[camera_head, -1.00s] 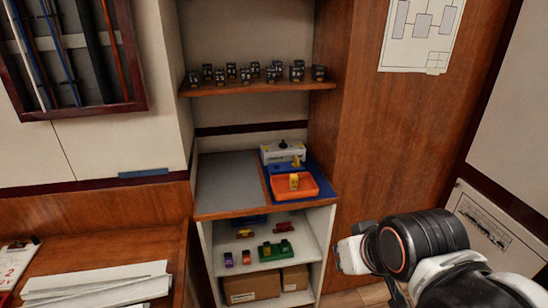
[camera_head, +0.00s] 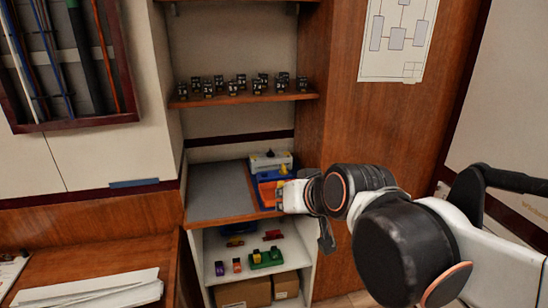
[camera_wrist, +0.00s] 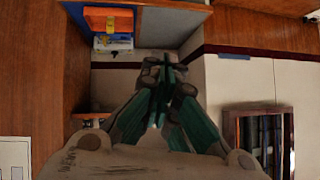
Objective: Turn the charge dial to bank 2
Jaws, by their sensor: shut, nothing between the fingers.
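A white box (camera_head: 258,163) with a dark knob on top stands at the back right of the counter; I take it for the charge unit, but its dial markings are too small to read. It also shows at the upper left of the wrist view (camera_wrist: 113,44), which looks turned over. An orange tray (camera_head: 268,188) on a blue mat is in front of it, partly hidden by my arm. My gripper (camera_wrist: 165,64) is shut and empty, its fingers pressed together. In the head view its end (camera_head: 282,197) overlaps the tray's right side; I cannot tell the gap.
A shelf (camera_head: 245,98) above holds several small black numbered blocks. The counter's grey left part (camera_head: 213,190) is clear. A lower shelf (camera_head: 218,258) holds small coloured pieces, with cardboard boxes (camera_head: 242,293) beneath. A wooden panel (camera_head: 350,120) stands close on the right.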

